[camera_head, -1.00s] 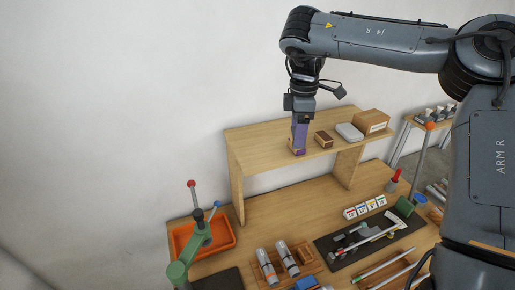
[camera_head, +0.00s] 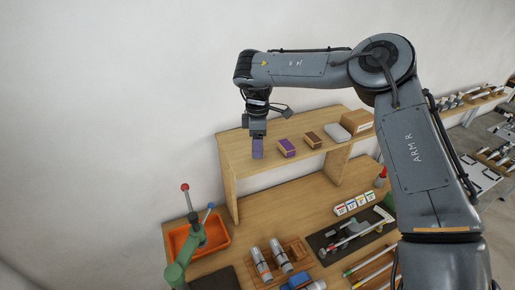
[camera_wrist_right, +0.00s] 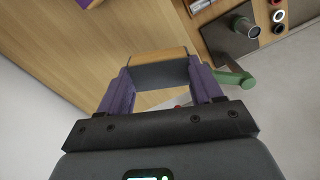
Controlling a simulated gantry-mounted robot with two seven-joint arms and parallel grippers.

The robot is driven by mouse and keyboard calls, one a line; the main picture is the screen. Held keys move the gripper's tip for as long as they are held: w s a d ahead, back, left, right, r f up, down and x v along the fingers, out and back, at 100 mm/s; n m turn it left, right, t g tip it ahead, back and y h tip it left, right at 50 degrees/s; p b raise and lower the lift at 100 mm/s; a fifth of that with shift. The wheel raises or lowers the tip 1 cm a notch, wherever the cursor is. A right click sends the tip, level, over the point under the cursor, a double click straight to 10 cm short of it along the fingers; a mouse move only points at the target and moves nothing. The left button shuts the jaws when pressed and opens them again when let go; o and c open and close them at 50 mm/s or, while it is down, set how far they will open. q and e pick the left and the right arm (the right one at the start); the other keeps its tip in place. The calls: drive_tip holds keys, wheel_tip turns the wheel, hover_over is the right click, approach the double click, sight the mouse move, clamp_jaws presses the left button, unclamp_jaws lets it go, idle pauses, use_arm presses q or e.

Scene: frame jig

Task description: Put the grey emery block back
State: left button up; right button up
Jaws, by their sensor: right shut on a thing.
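My right gripper (camera_head: 257,150) is over the left end of the raised wooden shelf (camera_head: 229,160) in the head view. Its purple fingers also show in the right wrist view (camera_wrist_right: 161,82). They are shut on the grey emery block (camera_wrist_right: 160,74), which has a dark grey face and a tan, wood-like layer. In the head view the fingers hide the block. I cannot tell whether the block touches the shelf. My left gripper is not in view.
On the shelf, to the right, stand a purple-topped block (camera_head: 287,148), a brown-topped block (camera_head: 313,140), a light grey case (camera_head: 338,132) and a cardboard box (camera_head: 357,121). Below are an orange tray (camera_head: 182,243) and a green lever tool (camera_head: 178,273). The wall is close behind.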

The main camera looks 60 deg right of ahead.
wheel_tip(320, 180, down, 2)
drive_tip(key=shift+f+p, duration=0.1)
drive_tip(key=shift+p, duration=0.25)
drive_tip(key=shift+f, duration=0.25)
drive_tip(key=shift+f, duration=0.1)
drive_tip(key=shift+f, duration=0.1)
drive_tip(key=o, duration=1.2)
